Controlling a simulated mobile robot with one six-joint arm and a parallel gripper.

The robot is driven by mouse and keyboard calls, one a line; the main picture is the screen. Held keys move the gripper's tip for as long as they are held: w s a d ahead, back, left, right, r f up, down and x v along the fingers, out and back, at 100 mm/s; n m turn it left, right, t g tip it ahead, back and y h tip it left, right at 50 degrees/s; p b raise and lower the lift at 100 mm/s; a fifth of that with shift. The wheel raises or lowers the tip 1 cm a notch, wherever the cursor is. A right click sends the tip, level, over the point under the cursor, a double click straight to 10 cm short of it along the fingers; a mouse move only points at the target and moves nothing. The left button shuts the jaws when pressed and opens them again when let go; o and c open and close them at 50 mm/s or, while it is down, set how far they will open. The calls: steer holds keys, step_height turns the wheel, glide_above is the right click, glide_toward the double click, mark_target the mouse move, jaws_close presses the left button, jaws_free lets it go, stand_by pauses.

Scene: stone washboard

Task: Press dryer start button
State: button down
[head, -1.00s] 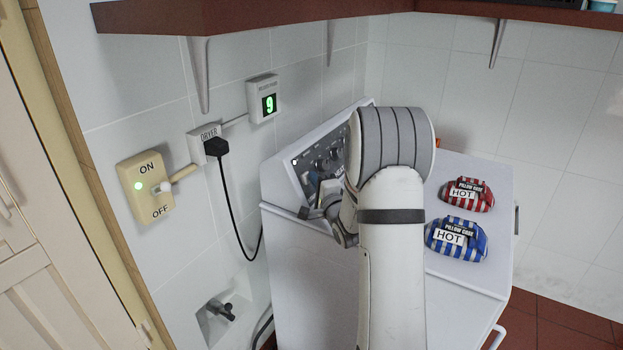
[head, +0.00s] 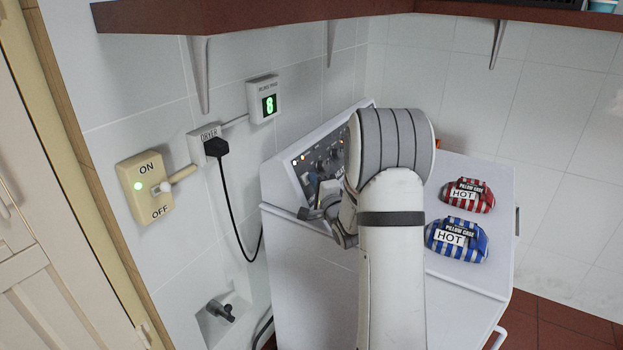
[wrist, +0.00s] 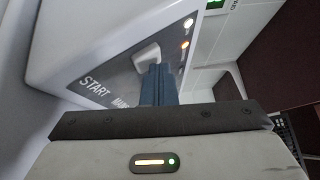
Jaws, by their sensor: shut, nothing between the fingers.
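The white dryer (head: 300,262) stands against the tiled wall, with a dark sloped control panel (head: 307,166) at its back. In the wrist view the panel (wrist: 120,82) carries the word START beside a pale start button (wrist: 147,54). My gripper (wrist: 155,70) is shut and empty, its blue fingertips at the button's lower edge; I cannot tell how firmly they touch. Several small lights on the panel are lit. In the head view my arm covers part of the panel and the fingertips.
A red pack (head: 466,195) and a blue pack (head: 456,240), both labelled HOT, lie on the dryer top. A wall switch (head: 147,188) shows a green light, and a plug (head: 216,147) sits in the DRYER socket. A display (head: 269,104) reads 8. A shelf (head: 260,15) overhangs.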

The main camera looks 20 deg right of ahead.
steer(key=shift+s+d+r, duration=0.4)
steer(key=shift+s+d, duration=0.1)
steer(key=shift+s, duration=0.2)
steer(key=s+d+r, duration=0.1)
steer(key=s+d+r+p, duration=0.1)
steer(key=s, duration=0.1)
steer(key=shift+s+d+r, duration=0.1)
steer(key=shift+s+d, duration=0.2)
steer(key=shift+d, duration=0.1)
stand_by(0.8)
